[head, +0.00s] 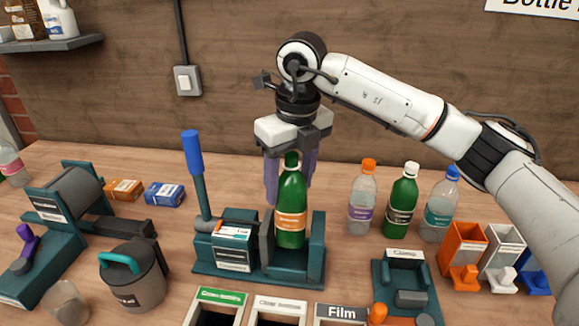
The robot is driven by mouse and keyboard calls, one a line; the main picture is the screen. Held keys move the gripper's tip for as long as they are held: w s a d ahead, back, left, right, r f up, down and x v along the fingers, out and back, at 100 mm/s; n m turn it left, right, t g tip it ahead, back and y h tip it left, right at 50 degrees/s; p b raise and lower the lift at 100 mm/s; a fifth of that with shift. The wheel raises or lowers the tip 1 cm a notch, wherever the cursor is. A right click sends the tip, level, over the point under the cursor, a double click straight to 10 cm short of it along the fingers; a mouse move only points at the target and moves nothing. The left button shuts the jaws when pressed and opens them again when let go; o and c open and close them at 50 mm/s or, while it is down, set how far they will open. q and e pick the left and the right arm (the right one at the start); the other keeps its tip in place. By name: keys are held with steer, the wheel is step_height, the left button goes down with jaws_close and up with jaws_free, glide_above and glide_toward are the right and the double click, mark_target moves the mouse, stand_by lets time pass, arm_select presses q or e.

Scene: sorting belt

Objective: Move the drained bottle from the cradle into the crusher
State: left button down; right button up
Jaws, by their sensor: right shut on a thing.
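A green bottle (291,207) with an orange label and a dark green cap is upright at the centre. My right gripper (290,175) points down from above, with its purple fingers on either side of the bottle's upper part, shut on it. The bottle's lower end is between the upright walls of a teal machine with a blue-handled lever, which looks like the crusher (210,268). I cannot tell whether the bottle rests on its floor. The lever stands up. A small teal stand (386,272), perhaps the cradle, is at the right and holds no bottle. My left gripper is not in view.
Three capped bottles (403,205) stand right of the machine. Orange, white and blue bins (464,246) are at the far right. A grey pot (135,280) and a teal roller device (68,195) are at the left. Labelled bins (281,306) line the front.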

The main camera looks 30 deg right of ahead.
step_height(320, 180, down, 6)
steer(key=b, duration=0.3)
steer(key=shift+f+b, duration=0.3)
steer(key=shift+f, duration=0.1)
steer(key=shift+w, duration=0.15)
steer(key=shift+f, duration=0.15)
stand_by(0.4)
